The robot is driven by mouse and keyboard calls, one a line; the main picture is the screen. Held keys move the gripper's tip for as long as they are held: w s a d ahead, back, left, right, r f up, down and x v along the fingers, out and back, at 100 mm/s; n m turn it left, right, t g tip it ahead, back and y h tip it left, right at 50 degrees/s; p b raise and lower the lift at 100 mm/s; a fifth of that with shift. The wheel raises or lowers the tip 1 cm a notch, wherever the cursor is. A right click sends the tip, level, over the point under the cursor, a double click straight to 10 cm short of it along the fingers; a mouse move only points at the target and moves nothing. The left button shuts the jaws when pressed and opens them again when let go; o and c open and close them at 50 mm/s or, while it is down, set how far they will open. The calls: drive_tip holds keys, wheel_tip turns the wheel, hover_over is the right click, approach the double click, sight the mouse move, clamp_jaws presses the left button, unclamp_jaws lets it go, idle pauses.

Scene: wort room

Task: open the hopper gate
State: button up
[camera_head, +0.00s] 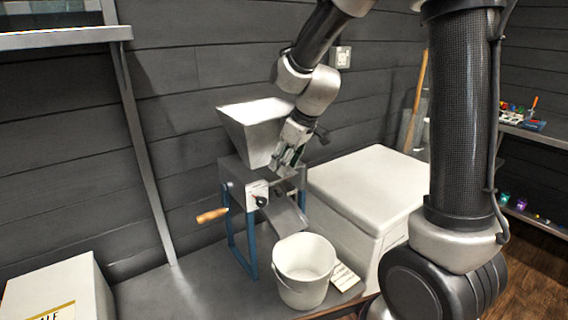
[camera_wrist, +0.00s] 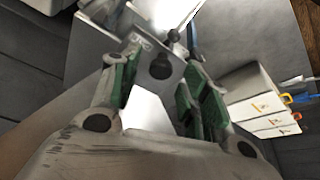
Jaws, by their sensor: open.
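A grain mill (camera_head: 232,178) on blue legs stands on the bench, with a pale metal hopper (camera_head: 258,128) on top, a wooden-handled crank (camera_head: 212,215) at the left and a chute (camera_head: 285,214) at the front. My gripper (camera_head: 287,160) is at the right side of the hopper's base. In the wrist view, a small metal plate (camera_wrist: 143,42) with a dark round knob (camera_wrist: 160,66) lies between my open, green-padded fingers (camera_wrist: 164,78). It looks like the gate's tab. I cannot tell whether the fingers touch it. The gate's opening is hidden.
A white bucket (camera_head: 304,274) stands below the chute, beside a small pale card (camera_head: 345,277). A large white chest (camera_head: 368,190) is close on the right. A pale box (camera_head: 60,290) sits at the front left. The dark plank wall is close behind the mill.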

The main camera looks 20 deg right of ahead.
drive_tip(key=shift+w+a+f, duration=0.1)
drive_tip(key=shift+f, duration=0.3)
clamp_jaws()
drive_tip(key=s, duration=0.2)
drive_tip(key=s+d, duration=0.1)
drive_tip(key=s, duration=0.1)
drive_tip(key=shift+d, duration=0.15)
unclamp_jaws()
drive_tip(key=shift+s, duration=0.1)
drive_tip(key=shift+r, duration=0.1)
